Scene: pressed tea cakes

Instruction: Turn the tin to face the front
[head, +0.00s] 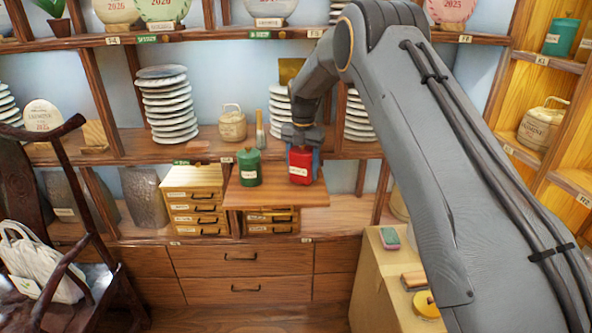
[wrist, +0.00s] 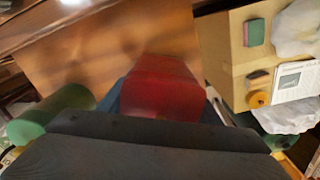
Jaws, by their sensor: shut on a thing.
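A red tin (head: 300,167) with a white label stands on a small wooden board (head: 262,197) that juts out from the shelf. Its label shows on the side towards the head camera, partly towards the right. My gripper (head: 303,150) is around the tin from above and behind, shut on it, with a blue finger showing at its right side. In the wrist view the red tin (wrist: 160,90) is between the blue fingers, and its label is hidden there. A green tin (head: 248,167) with a white label stands to the left of the red one.
Small drawers (head: 195,200) stand left of the board. A teapot (head: 232,124) and stacked pale cakes (head: 168,105) are on the shelf behind. A cardboard box (head: 372,290) with a green and pink block is at lower right. The board's front is clear.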

